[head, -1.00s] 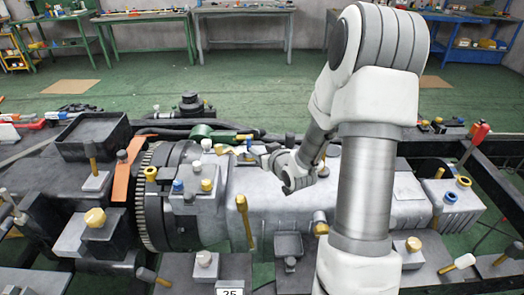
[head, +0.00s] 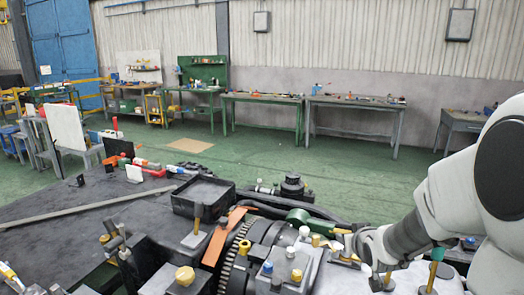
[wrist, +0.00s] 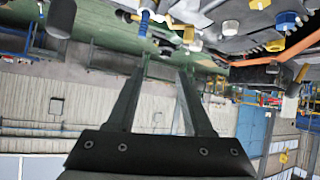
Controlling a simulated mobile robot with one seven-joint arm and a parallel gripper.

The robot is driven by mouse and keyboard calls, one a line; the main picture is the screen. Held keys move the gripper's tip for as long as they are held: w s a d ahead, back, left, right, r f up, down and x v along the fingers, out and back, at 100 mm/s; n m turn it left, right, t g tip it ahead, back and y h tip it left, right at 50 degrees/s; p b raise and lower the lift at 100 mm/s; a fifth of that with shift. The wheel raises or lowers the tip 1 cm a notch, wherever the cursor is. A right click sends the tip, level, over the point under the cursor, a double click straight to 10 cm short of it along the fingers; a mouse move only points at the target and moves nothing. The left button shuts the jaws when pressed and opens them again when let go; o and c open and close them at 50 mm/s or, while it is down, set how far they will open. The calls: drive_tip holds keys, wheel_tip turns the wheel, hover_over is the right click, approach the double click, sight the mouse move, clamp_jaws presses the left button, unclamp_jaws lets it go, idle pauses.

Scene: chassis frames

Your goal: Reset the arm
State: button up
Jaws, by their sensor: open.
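My white and grey arm (head: 470,195) reaches in from the right edge of the head view, bent over the chassis. Its wrist end (head: 372,245) is low over the middle of the chassis, and the fingers are hard to make out there. In the wrist view my gripper (wrist: 164,70) is open, with two dark fingers apart and nothing between them. That view is upside down, with the chassis parts along its top and the wall low down.
The chassis (head: 120,215) fills the foreground with a toothed ring (head: 236,262), a black tray (head: 203,192), an orange strip (head: 222,238) and several yellow-capped parts. Green floor (head: 260,160) is clear behind it. Workbenches (head: 355,104) stand along the wall.

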drive_tip(key=s+a+r+g, duration=0.2)
drive_tip(key=s+a+r, duration=0.3)
drive_tip(key=s, duration=0.3)
drive_tip(key=s+a+r+g, duration=0.1)
drive_tip(key=s+a+r, duration=0.35)
drive_tip(key=s, duration=0.35)
drive_tip(key=s+d+g+y, duration=0.1)
drive_tip(key=s+g, duration=0.1)
drive_tip(key=s, duration=1)
drive_tip(key=shift+d+g, duration=0.2)
drive_tip(key=shift+g, duration=0.2)
drive_tip(key=shift+f, duration=0.1)
